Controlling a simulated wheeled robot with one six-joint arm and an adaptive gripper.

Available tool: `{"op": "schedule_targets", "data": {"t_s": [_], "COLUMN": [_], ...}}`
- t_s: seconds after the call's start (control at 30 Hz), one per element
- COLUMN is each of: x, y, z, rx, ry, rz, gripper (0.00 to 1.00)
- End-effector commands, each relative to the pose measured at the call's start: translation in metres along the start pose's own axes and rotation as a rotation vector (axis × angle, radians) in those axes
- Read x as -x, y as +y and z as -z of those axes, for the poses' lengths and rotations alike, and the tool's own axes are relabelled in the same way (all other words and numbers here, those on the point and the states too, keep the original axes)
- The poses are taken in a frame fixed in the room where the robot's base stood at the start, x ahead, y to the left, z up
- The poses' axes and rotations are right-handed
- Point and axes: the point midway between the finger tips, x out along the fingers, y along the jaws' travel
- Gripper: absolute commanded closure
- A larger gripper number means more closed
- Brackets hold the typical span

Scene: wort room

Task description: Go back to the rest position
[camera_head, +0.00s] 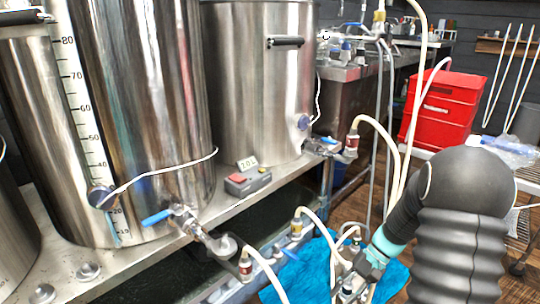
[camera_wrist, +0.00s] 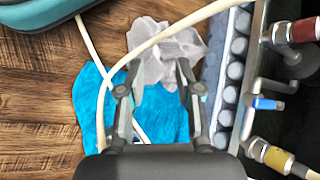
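My gripper shows in the wrist view (camera_wrist: 157,74) with its two fingers spread apart and nothing clearly held between them. Beyond the fingers lie a blue cloth (camera_wrist: 88,97) and a crumpled whitish cloth or plastic (camera_wrist: 160,45). A pale hose (camera_wrist: 185,24) runs close to the fingers; I cannot tell whether it touches them. In the head view my arm reaches down at the right, and my gripper (camera_head: 358,278) is low, near hoses and the blue cloth (camera_head: 305,272). Its fingertips are hard to make out there.
Steel kettles (camera_head: 150,100) with valves (camera_head: 185,215) stand on a metal bench (camera_head: 215,205) at the left. A red switch box (camera_head: 247,181) sits on it. Hoses (camera_head: 388,140) hang near my arm. A red crate (camera_head: 442,110) stands behind at right. Wooden floor shows below.

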Motion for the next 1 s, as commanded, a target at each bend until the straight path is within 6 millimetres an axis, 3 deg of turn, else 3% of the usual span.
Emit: {"op": "schedule_targets", "data": {"t_s": [0.1,0.5,1.0], "x": [0.021,0.075,0.126], "y": [-0.005,-0.018,-0.041], "z": [-0.031,-0.119,-0.229], "rx": [0.015,0.117,0.365], "ry": [0.081,0.367,0.699], "rz": [-0.102,-0.347,-0.501], "gripper": [0.66,0.66,0.66]}}
